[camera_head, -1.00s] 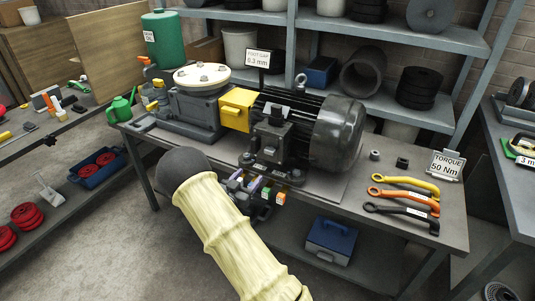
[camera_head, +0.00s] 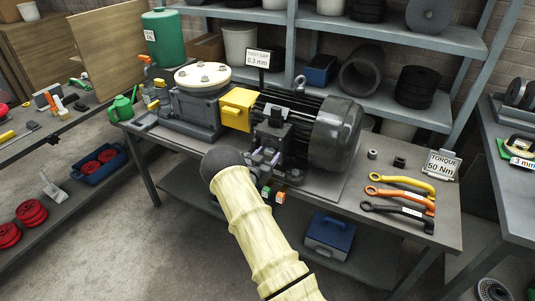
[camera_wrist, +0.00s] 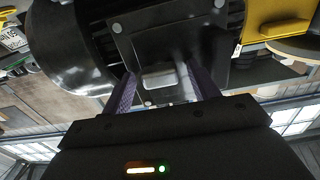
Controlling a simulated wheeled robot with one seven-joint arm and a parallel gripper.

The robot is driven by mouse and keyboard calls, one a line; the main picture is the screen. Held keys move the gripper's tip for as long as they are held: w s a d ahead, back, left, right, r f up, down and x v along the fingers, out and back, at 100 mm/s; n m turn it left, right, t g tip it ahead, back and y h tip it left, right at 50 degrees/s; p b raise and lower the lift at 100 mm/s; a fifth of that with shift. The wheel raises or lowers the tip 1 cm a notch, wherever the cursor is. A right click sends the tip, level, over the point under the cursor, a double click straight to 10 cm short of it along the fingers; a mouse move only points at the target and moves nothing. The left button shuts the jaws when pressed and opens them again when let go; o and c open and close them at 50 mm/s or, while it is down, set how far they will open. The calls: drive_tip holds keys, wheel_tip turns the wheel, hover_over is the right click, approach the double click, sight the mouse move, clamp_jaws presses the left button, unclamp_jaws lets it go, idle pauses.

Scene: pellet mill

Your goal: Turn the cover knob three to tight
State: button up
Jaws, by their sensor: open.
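The black motor (camera_head: 335,135) stands on the bench. A dark box (camera_head: 272,137) sits on its near side. In the wrist view a dark plate with round corner fasteners (camera_wrist: 215,4) shows close up, with a pale grey block (camera_wrist: 158,76) below it. My gripper (camera_head: 268,158) is in front of the box, partly hidden by my own wrist. In the wrist view my gripper (camera_wrist: 163,88) is open, its purple fingers apart on either side of the pale block. I cannot tell whether they touch it. A cream round cover (camera_head: 202,75) with several small metal knobs lies on the grey housing at left.
A yellow guard (camera_head: 237,108) joins the housing and motor. Yellow, orange and black wrenches (camera_head: 400,193) lie at the bench's right, near a torque sign (camera_head: 440,164). Small orange and green blocks (camera_head: 273,195) are at the front edge. A shelf rack (camera_head: 390,80) stands behind.

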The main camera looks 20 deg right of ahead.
drive_tip(key=c, duration=1)
drive_tip(key=shift+f+m+b, duration=0.1)
drive_tip(key=shift+m+b, duration=0.3)
drive_tip(key=shift+b, duration=0.4)
drive_tip(key=m+b, duration=1.7)
drive_tip(key=b, duration=1.3)
drive_tip(key=shift+o, duration=0.2)
drive_tip(key=o, duration=1)
drive_tip(key=shift+c, duration=0.2)
